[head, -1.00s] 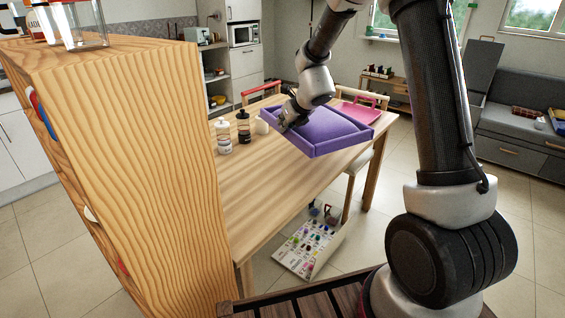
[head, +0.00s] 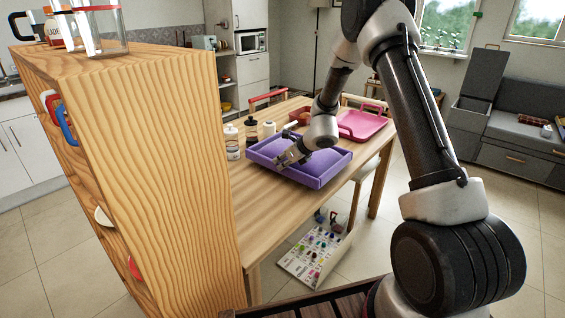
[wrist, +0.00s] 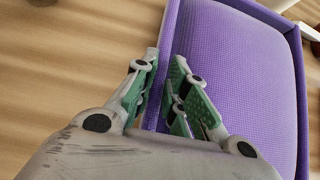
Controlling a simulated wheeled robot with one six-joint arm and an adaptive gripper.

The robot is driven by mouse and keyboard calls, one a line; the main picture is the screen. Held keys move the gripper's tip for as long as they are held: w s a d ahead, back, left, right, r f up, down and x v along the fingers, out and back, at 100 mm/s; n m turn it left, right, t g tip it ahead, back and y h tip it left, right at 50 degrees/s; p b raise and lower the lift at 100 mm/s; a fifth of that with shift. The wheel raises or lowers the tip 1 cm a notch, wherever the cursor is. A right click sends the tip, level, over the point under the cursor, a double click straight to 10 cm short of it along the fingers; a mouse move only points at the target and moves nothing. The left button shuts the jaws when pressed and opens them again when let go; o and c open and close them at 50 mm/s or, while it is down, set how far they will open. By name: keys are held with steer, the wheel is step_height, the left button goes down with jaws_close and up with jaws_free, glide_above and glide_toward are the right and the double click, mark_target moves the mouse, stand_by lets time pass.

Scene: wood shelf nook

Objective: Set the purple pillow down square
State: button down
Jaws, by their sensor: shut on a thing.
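The purple pillow (head: 325,166) is a square padded woven surface inside a raised purple rim. In the head view it is over the wooden table, its edges turned at an angle to the picture.
The wooden table (head: 255,205) is clear in front of the pillow. A white bottle (head: 232,145) and a dark bottle (head: 252,132) stand close to its left. A pink tray (head: 365,124) lies behind it. A tall wooden shelf (head: 165,170) rises at the left.

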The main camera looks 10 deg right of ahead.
steer(key=shift+f, duration=0.1)
steer(key=c, duration=1.4)
jaws_free()
steer(key=shift+c, duration=0.2)
